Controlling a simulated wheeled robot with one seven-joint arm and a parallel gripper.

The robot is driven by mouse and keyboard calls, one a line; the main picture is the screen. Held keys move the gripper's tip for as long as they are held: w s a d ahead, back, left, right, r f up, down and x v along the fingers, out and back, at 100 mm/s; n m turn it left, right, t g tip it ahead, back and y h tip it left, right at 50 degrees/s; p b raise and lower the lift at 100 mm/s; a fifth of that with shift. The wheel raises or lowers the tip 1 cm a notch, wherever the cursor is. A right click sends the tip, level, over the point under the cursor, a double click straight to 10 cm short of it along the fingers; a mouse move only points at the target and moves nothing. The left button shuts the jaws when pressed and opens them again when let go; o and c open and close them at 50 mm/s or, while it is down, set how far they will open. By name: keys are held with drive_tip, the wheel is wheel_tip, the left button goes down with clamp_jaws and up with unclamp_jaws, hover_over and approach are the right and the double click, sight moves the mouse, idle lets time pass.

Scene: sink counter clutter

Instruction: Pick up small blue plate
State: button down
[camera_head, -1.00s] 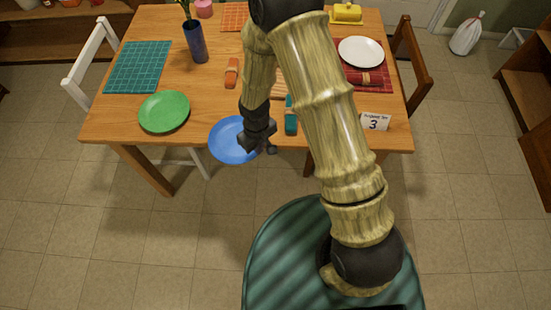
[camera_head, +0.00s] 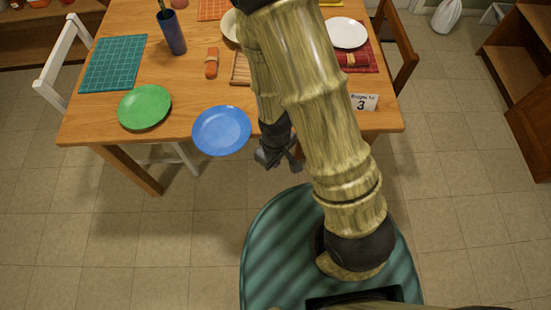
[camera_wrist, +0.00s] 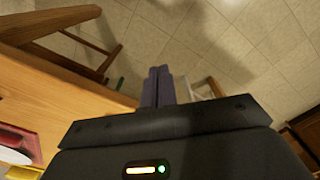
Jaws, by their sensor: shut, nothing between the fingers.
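The small blue plate (camera_head: 221,131) lies at the front edge of the wooden table in the head view, with part of it reaching past the edge. My gripper (camera_head: 281,162) is to the right of the plate, apart from it, in front of the table edge and pointing down. In the wrist view my gripper's fingers (camera_wrist: 158,86) are together with nothing between them. The blue plate does not show in the wrist view.
A green plate (camera_head: 144,106) lies left of the blue plate. A number card (camera_head: 362,102) stands at the table's front right. A blue vase (camera_head: 172,34), a white plate (camera_head: 347,33) and rolled napkins are farther back. Chairs flank the wooden table (camera_head: 190,90). Floor in front is clear.

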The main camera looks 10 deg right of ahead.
drive_tip(key=c, duration=2.1)
unclamp_jaws()
drive_tip(key=o, duration=0.3)
drive_tip(key=shift+w, duration=0.1)
drive_tip(key=shift+o, duration=1.3)
drive_tip(key=w+d+r+m+t, duration=0.1)
drive_tip(key=w+d+r+m, duration=0.2)
drive_tip(key=r, duration=0.6)
drive_tip(key=shift+w+d+m+t, duration=0.35)
drive_tip(key=shift+d+m, duration=0.15)
drive_tip(key=shift+d, duration=0.65)
drive_tip(key=d+r+m, duration=0.4)
drive_tip(key=d+r, duration=0.1)
drive_tip(key=r, duration=0.4)
drive_tip(key=shift+s+d+r+t, duration=0.25)
drive_tip(key=shift+s+r+t, duration=0.05)
drive_tip(key=shift+s+t, duration=0.15)
drive_tip(key=shift+a, duration=0.1)
